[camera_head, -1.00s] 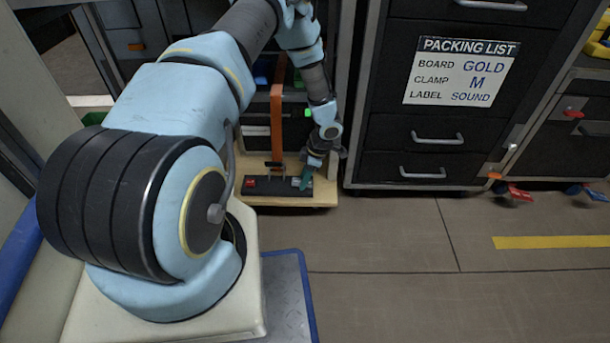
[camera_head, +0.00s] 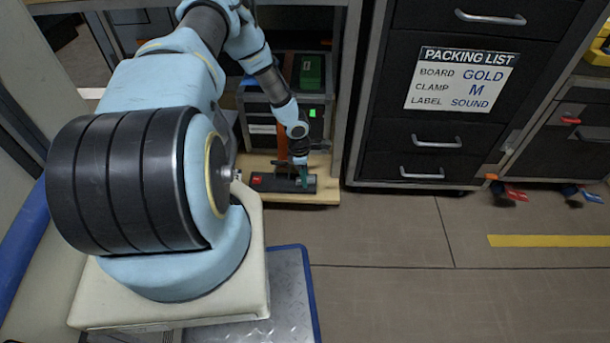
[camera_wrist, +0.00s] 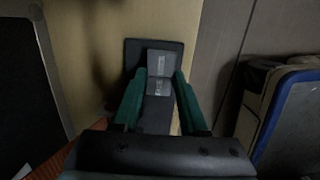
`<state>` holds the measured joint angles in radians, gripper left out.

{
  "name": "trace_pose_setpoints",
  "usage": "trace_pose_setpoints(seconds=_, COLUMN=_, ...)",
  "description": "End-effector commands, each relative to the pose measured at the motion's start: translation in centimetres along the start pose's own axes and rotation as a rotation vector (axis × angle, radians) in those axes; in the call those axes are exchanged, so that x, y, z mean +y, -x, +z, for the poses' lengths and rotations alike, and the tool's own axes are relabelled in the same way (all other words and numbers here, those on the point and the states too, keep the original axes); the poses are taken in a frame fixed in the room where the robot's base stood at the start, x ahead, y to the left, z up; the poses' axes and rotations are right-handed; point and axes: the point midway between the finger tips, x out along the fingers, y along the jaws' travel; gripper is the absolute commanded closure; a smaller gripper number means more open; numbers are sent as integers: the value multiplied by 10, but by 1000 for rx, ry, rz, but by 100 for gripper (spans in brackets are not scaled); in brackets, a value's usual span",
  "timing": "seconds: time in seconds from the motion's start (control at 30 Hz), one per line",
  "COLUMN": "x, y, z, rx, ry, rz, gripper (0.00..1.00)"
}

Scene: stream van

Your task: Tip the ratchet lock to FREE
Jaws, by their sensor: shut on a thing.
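The ratchet lock is a low dark unit (camera_head: 275,184) with a red patch at its left end, lying on a pale wooden board (camera_head: 318,198) near the floor. My gripper (camera_head: 303,178) reaches down onto its right part. In the wrist view, my gripper's green fingers (camera_wrist: 160,78) stand on both sides of a grey block (camera_wrist: 160,88) on the dark unit and are shut on it. I take this block to be the ratchet lock. Its faint markings are unreadable, so I cannot tell which position it is in.
A dark drawer cabinet (camera_head: 437,110) with a packing list sign (camera_head: 462,80) stands close on the right. A shelf post (camera_head: 354,90) rises between it and the board. An orange upright stands behind my gripper, partly hidden. Open floor (camera_head: 400,240) lies in front.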

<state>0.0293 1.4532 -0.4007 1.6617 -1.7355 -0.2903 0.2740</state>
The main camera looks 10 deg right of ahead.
Motion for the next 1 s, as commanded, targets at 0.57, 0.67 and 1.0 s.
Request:
trace_pose_setpoints(seconds=0.57, x=0, y=0, z=0, rx=0, ry=0, rz=0, gripper=28)
trace_pose_setpoints(seconds=0.67, x=0, y=0, z=0, rx=1, ry=0, rz=0, gripper=28)
trace_pose_setpoints(seconds=1.0, x=1, y=42, z=0, rx=0, ry=0, rz=2, gripper=28)
